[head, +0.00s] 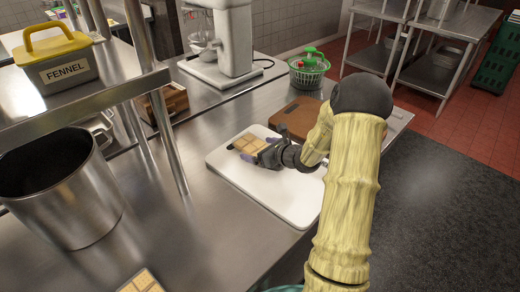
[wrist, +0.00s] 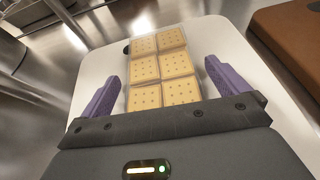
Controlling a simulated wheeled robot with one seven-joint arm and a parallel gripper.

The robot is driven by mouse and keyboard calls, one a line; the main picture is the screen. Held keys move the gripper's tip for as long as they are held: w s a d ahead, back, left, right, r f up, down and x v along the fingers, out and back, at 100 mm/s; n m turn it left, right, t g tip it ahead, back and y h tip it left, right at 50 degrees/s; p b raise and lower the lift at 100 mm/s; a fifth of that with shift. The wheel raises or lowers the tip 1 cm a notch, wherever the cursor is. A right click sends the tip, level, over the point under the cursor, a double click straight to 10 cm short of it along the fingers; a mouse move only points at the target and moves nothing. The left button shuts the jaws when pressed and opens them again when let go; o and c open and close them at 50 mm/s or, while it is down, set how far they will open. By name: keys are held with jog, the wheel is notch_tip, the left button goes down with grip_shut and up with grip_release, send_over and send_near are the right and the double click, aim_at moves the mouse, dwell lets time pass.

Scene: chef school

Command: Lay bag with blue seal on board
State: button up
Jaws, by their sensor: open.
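A clear bag of square crackers (head: 247,142) lies flat on the white board (head: 222,165). In the wrist view the bag (wrist: 160,68) shows several tan crackers in two columns, over the board (wrist: 92,75). A small dark piece shows at its far left edge; I cannot tell whether it is a blue seal. My gripper (head: 258,149) is open above the board, with its purple fingers on either side of the bag. In the wrist view the gripper (wrist: 163,75) has visible gaps between fingers and bag. The bag's near end is hidden by the gripper.
Another cracker bag (head: 142,283) is partly in view at the front counter edge. A brown board (head: 296,118) lies behind the white board. A large steel pot (head: 75,205) stands left, a green-lidded spinner (head: 308,72) and a mixer (head: 235,40) behind. Counter left of the board is clear.

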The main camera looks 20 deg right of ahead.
jog(key=shift+r, duration=0.15)
jog(key=v, duration=1.2)
jog(key=shift+s+b, duration=0.1)
jog(key=shift+b, duration=0.2)
